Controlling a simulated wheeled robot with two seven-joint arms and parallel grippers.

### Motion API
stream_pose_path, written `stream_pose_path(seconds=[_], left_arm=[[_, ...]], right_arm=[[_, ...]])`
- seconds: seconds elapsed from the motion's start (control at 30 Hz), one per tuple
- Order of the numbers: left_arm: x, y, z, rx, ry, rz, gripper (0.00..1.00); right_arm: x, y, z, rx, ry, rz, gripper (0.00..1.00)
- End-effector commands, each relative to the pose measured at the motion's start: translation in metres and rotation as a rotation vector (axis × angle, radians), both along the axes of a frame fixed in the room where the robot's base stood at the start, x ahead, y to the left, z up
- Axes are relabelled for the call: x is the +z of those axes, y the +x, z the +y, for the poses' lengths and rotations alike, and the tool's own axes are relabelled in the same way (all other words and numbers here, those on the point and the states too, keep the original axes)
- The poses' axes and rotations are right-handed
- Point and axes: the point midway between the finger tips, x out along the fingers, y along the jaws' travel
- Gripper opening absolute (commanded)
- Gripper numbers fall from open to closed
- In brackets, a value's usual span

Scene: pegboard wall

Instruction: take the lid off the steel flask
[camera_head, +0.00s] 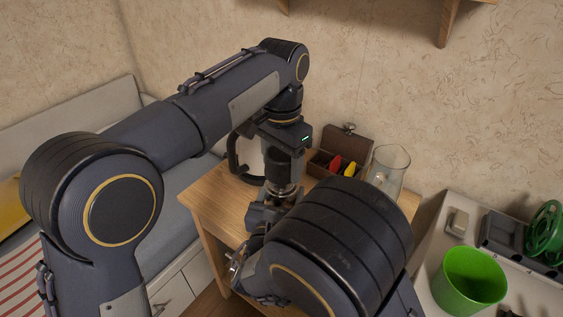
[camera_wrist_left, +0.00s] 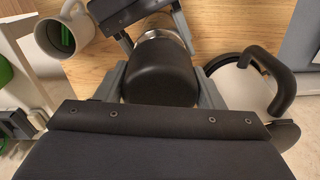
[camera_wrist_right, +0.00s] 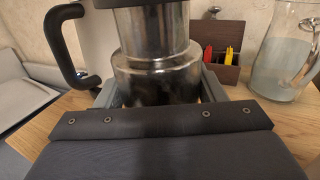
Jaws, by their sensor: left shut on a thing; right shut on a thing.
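The steel flask (camera_head: 283,188) stands on the wooden table, partly hidden by my arms in the head view. Its shiny body (camera_wrist_right: 155,60) fills the middle of the right wrist view, between the fingers of my right gripper (camera_wrist_right: 158,92), which is shut on it. The black lid (camera_wrist_left: 160,75) sits over the steel body in the left wrist view. My left gripper (camera_wrist_left: 161,85) comes from above and is shut on the lid, one finger on each side. I cannot tell whether there is a gap between lid and body.
A kettle with a black handle (camera_wrist_right: 65,45) stands close to the flask. A wooden box (camera_head: 345,145) with red and yellow things and a glass pitcher (camera_head: 388,168) stand behind. A mug (camera_wrist_left: 65,35) shows in the left wrist view. A green bucket (camera_head: 468,278) is at right.

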Motion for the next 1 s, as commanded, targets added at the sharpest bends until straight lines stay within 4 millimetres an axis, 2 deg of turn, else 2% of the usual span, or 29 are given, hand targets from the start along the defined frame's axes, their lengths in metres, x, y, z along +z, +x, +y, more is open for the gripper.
stream_pose_path(seconds=[0.23,0.53,0.57,0.73,1.0], left_arm=[[0.031,0.001,0.0,0.0,-0.001,-0.003,0.35],[0.037,0.0,0.0,0.0,0.0,0.0,0.35],[0.037,0.0,0.0,0.0,0.0,0.0,0.35],[0.037,0.0,0.0,0.0,-0.001,-0.001,0.35],[0.037,0.0,0.0,0.0,-0.001,-0.001,0.35]], right_arm=[[0.0,0.0,0.0,0.0,0.001,0.0,0.0],[0.0,0.0,0.0,0.0,0.001,0.0,0.0],[0.0,0.0,0.0,0.0,0.001,0.0,0.65],[0.0,0.0,0.0,0.0,0.0,0.0,0.87],[0.0,0.0,0.0,0.0,0.0,0.0,0.89]])
